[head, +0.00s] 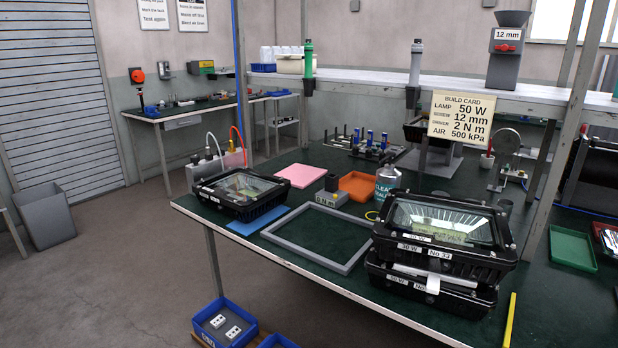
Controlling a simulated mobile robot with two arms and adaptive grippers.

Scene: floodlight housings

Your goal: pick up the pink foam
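The pink foam (300,175) is a flat pink slab lying on the dark green bench top (305,262), toward the back left of the bench. It lies behind the black floodlight housing (240,194) on the left. Its upper face is uncovered, with nothing seen on it. Neither of my grippers shows in the head view.
A grey frame (352,263) lies in front of the foam. An orange tray (358,186), a grey block and a can (387,182) stand to its right. Stacked floodlights (442,240) fill the front right. A grey box with red and white hoses (222,162) stands left of the foam.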

